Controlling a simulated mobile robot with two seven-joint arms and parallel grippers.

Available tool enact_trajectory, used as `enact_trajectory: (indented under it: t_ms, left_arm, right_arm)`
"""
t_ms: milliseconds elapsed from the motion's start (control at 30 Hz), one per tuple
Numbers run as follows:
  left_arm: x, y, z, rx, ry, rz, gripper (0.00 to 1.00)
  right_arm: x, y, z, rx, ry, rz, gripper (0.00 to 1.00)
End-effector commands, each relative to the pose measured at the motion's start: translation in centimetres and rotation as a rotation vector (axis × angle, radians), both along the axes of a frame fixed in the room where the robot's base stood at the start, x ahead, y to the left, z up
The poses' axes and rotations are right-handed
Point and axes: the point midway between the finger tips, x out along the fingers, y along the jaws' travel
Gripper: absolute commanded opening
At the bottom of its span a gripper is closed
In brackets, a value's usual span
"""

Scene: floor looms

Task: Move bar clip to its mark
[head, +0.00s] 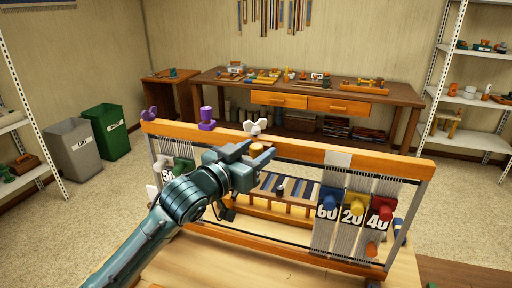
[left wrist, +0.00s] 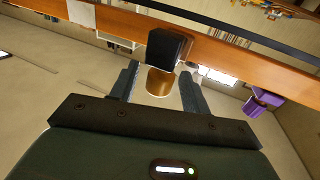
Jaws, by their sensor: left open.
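The bar clip shows in the left wrist view as a black block (left wrist: 168,47) on the loom's orange top bar (left wrist: 225,53). A gold round knob (left wrist: 160,82) adjoins it; the knob also shows in the head view (head: 257,149). My left gripper (head: 250,160) is open at the bar. In the left wrist view its fingers (left wrist: 158,88) stand on either side of the knob, with gaps visible. A pale patch on the bar (head: 338,158), perhaps the mark, lies right of the clip in the head view. My right gripper is not in view.
A purple knob (head: 207,119) and a white wing-shaped piece (head: 255,127) show near the bar left of or behind the clip. Blue (head: 327,198), yellow (head: 352,205) and red (head: 386,212) pieces sit on the loom at right. A workbench (head: 330,94) stands behind.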

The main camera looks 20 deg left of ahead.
Motion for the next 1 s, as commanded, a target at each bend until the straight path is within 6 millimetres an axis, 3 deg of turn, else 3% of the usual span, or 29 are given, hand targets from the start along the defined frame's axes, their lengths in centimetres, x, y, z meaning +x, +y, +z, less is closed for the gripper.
enact_trajectory:
  t_ms: [333,900,1000]
  left_arm:
    - [0.46,-0.18,-0.05,0.001,0.0,0.0,0.47]
    - [0.44,-0.15,-0.05,0.001,0.0,0.0,0.01]
    - [0.44,-0.15,-0.05,0.001,0.001,0.0,0.0]
  right_arm:
    - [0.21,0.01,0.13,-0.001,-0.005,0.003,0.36]
    - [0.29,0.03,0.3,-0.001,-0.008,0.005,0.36]
    - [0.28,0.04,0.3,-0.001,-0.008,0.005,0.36]
